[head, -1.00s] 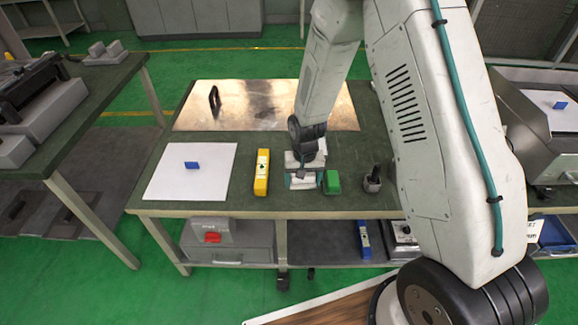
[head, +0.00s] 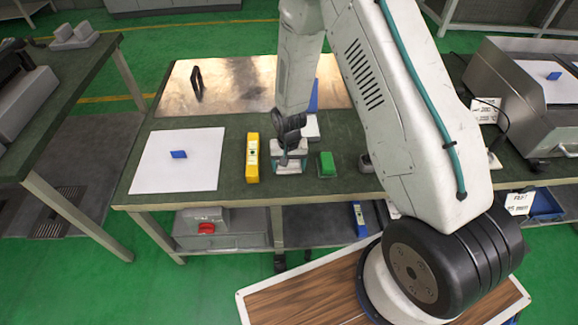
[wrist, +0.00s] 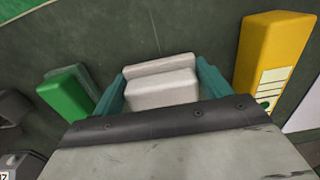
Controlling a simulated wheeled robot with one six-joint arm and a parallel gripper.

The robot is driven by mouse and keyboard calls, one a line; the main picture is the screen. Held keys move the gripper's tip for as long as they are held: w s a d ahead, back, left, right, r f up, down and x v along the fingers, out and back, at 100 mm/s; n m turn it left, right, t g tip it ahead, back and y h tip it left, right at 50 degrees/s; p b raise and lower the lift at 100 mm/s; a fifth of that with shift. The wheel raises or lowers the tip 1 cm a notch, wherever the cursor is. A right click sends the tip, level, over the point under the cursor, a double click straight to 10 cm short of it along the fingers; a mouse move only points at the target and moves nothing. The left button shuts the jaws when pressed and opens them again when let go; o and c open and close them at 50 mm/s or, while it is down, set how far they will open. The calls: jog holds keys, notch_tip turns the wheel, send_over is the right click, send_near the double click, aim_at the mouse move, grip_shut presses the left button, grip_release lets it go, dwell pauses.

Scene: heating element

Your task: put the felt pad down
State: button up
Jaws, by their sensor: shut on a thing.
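My gripper (head: 289,163) is low over the front middle of the green-topped table (head: 235,195), between the yellow block and the green block. In the wrist view its teal fingers are shut on a pale grey-white block with a stepped top, which I take as the felt pad (wrist: 160,88). In the head view my gripper mostly hides the pad. I cannot tell whether the pad touches the table.
A yellow block (head: 252,158) stands left of my gripper, a green block (head: 326,164) right. A white sheet with a blue piece (head: 178,154) lies further left. A shiny metal plate (head: 235,85) with a dark upright handle (head: 196,83) covers the back.

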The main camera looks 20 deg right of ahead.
jog(key=shift+f, duration=0.45)
jog(key=shift+s+f, duration=0.1)
jog(key=shift+f, duration=0.25)
jog(key=o, duration=1)
jog(key=shift+s+a, duration=0.1)
jog(key=shift+a, duration=0.05)
jog(key=shift+d, duration=0.2)
jog(key=shift+r, duration=0.45)
notch_tip(320, 180, up, 12)
jog(key=shift+a+r, duration=0.1)
